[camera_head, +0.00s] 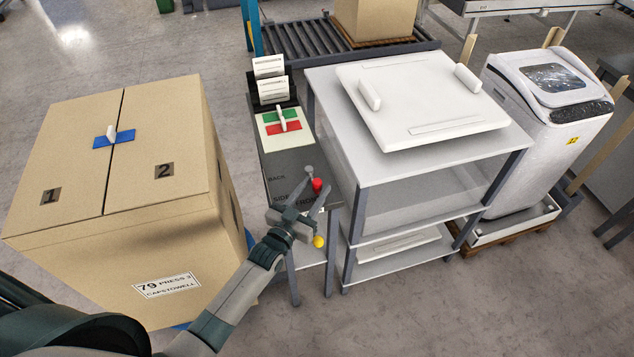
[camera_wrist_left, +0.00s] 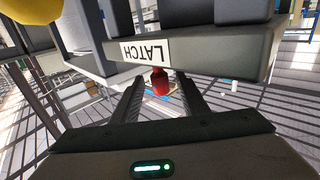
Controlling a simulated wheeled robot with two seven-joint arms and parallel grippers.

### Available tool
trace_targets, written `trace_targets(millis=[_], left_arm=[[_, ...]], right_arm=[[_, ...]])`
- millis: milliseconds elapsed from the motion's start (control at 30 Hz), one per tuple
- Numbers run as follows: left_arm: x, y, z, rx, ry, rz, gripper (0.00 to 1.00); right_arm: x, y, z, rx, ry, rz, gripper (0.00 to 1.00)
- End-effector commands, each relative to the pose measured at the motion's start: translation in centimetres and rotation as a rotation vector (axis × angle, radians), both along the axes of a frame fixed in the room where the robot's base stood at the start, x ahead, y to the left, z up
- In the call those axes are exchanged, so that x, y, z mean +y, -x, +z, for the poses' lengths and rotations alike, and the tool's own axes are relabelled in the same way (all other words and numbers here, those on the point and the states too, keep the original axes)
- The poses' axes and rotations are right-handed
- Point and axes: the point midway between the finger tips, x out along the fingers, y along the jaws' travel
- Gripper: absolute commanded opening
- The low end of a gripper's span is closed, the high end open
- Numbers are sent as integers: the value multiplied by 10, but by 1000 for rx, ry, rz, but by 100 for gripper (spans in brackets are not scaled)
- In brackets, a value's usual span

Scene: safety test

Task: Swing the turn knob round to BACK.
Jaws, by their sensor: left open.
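The narrow grey control panel (camera_head: 283,163) carries the words BACK, SIDE and FRONT on its near part. A red knob (camera_head: 317,184) and a small grey rounded piece (camera_head: 309,169) are at the panel's right side; I cannot tell how they join, and the turn knob's pointing is unclear. My left gripper (camera_head: 311,194) is open at the panel's near end, its fingers close to the red knob and partly covering the lettering. In the left wrist view the red knob (camera_wrist_left: 160,82) shows between the open fingers (camera_wrist_left: 160,90), below a LATCH label (camera_wrist_left: 145,51); contact is not clear. My right gripper is out of view.
A yellow ball (camera_head: 318,241) sits just below my left gripper. A large cardboard box (camera_head: 80,220) stands left of the panel. A white-topped table (camera_head: 400,165) stands close on the right. Red and green pads and white cards lie farther back on the panel.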

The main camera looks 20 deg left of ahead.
Motion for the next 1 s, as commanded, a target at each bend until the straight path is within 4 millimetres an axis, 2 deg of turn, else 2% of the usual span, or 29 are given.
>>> trace_targets(millis=[200,567,733,1000], left_arm=[[-4,-17,0,1,1,0,40],[-4,-19,0,0,0,0,40],[-4,-19,0,1,0,0,0],[-2,-19,0,-2,-3,-11,0]], right_arm=[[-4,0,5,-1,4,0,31],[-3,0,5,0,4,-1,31],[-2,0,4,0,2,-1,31],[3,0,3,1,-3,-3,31]])
